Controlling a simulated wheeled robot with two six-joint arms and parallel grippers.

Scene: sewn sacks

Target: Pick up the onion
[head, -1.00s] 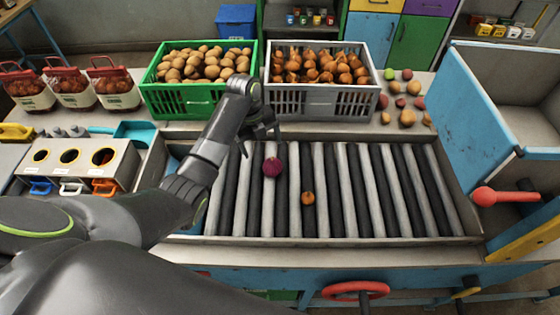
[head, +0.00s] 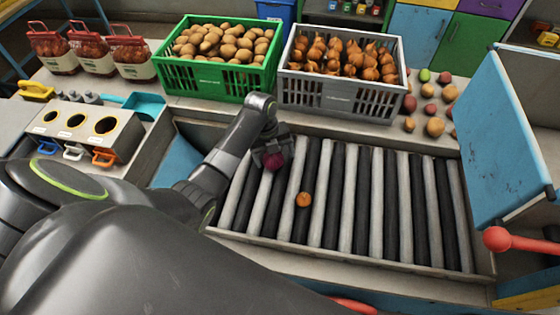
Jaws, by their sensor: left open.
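A brown-orange onion (head: 303,199) lies on the roller bed (head: 345,215), near the middle of its left half. A dark red round vegetable (head: 273,160), perhaps a red onion or a beet, lies on the rollers up and to the left of it. My left gripper (head: 272,152) is open right over the dark red one, its fingers at the top and sides of it. The fingers partly hide it, and I cannot tell whether they touch it. The brown onion is apart from the gripper. My right gripper is not in view.
A green crate of potatoes (head: 184,79) and a grey crate of onions (head: 340,96) stand behind the rollers. Loose vegetables (head: 434,126) lie right of the crates. A blue panel (head: 495,140) and red knob (head: 497,239) are at the right. The right rollers are clear.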

